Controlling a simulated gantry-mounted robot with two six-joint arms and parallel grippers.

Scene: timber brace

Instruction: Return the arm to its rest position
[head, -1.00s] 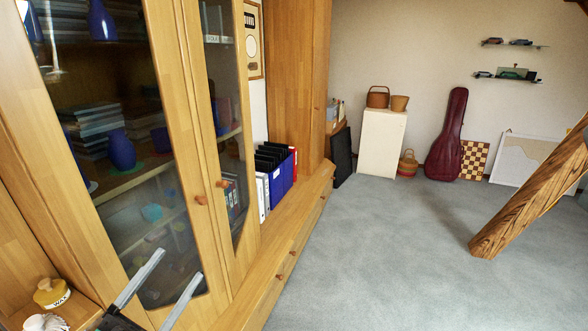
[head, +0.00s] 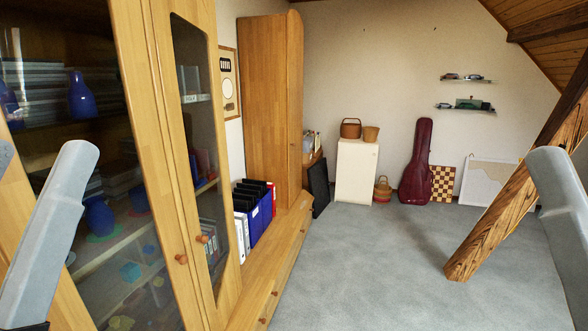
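My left gripper (head: 40,155) is close to the camera at the left edge, pointing up. One grey finger shows large, and a bit of a second grey piece shows at the very edge, with the cabinet visible between them. It looks open and holds nothing that I can see. A large grey part of my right gripper (head: 562,165) stands at the right edge. The rest of it is cut off, so its opening is hidden.
A wooden glass-door cabinet (head: 158,170) fills the left, with binders (head: 254,212) on its low ledge. A slanted timber brace (head: 490,240) stands at right. A white pedestal (head: 355,172) and a dark red instrument case (head: 415,165) are at the back. The grey carpet (head: 370,270) is clear.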

